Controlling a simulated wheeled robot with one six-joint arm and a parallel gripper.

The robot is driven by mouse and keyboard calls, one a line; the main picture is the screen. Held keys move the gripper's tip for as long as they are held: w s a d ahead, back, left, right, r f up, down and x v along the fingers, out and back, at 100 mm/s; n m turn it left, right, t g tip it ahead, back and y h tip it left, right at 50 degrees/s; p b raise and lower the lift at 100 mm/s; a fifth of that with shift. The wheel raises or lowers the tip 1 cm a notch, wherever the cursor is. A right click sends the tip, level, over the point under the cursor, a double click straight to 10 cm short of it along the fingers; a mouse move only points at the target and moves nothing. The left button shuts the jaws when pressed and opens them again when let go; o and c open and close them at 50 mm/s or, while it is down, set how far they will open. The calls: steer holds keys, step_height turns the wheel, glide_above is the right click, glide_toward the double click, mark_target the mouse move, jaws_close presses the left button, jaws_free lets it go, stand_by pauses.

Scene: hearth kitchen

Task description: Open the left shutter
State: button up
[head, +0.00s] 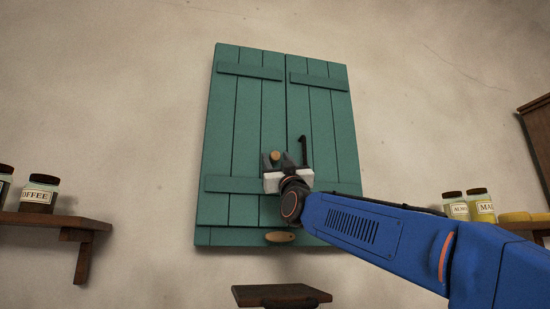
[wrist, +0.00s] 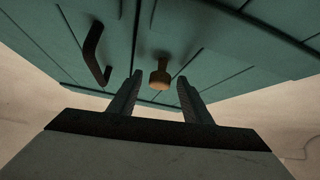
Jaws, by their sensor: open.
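The left shutter (head: 232,130) is a closed teal plank panel beside the matching right shutter (head: 328,130). A round wooden knob (head: 276,155) sits on the left shutter near the middle seam. It also shows in the wrist view (wrist: 160,76). A black hook-shaped bar (head: 303,150) is on the right shutter, and it shows at the left in the wrist view (wrist: 94,50). My gripper (head: 276,164) is open in front of the left shutter. In the wrist view its two fingers (wrist: 159,82) point toward the knob, which shows between their tips. I cannot tell whether they touch it.
A wooden oval piece (head: 280,237) is at the shutters' bottom near the seam. A small dark wooden surface (head: 281,295) is below. Shelves with jars stand left (head: 50,219) and right (head: 522,226). A brown cabinet (head: 540,135) is at the right edge. Bare wall surrounds the shutters.

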steer(key=shift+x, duration=1)
steer(key=shift+c, duration=0.2)
jaws_close()
steer(key=shift+s, duration=0.1)
